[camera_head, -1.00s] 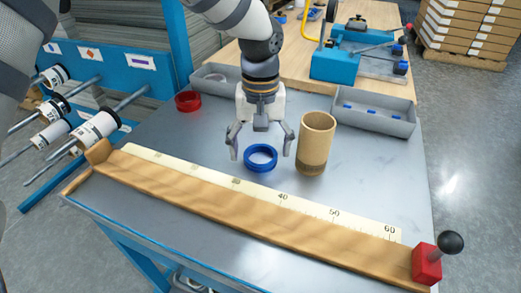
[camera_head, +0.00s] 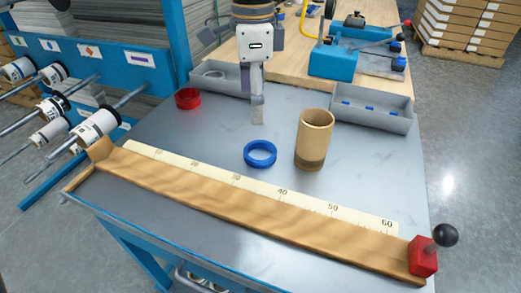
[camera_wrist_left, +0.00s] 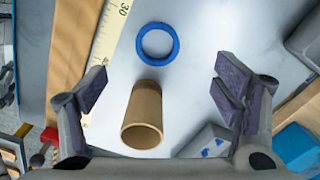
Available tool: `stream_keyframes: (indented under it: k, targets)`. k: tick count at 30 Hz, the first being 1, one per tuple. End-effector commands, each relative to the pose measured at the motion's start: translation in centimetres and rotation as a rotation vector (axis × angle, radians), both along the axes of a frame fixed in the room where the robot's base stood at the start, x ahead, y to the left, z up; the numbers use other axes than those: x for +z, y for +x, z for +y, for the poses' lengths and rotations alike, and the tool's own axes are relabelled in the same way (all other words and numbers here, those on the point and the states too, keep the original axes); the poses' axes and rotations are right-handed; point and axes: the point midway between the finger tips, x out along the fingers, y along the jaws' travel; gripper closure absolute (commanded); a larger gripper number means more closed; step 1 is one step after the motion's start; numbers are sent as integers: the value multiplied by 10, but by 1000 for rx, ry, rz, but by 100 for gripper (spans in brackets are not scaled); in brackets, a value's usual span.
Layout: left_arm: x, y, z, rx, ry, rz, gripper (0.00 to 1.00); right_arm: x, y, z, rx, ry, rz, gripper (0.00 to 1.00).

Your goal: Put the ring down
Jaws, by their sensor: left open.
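A blue ring (camera_head: 260,154) lies flat on the grey table, left of an upright brown cardboard tube (camera_head: 315,139). My right gripper is not in view.
Grey trays (camera_head: 372,110) stand at the back. A rack with rolls (camera_head: 97,127) is at left.

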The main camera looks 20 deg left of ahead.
Motion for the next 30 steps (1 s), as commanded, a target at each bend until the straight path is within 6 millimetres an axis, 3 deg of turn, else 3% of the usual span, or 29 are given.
stream_keyframes:
  k: [3, 9, 14, 21, 29, 30]
  targets:
    - [-7, 0, 1, -89, 1, 3, 18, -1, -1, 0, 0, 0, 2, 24]
    - [-53, -1, 1, -94, 0, 5, 18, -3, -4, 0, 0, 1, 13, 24]
    - [-72, 0, -1, -93, 0, 1, 18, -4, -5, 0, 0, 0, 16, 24]
    - [-116, -1, -8, -92, 1, 3, 18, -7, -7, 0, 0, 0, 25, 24]
    - [-121, 0, -8, -92, 1, -3, 18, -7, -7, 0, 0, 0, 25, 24]
    - [-120, 0, -8, -92, 1, -3, 22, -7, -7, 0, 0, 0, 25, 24]
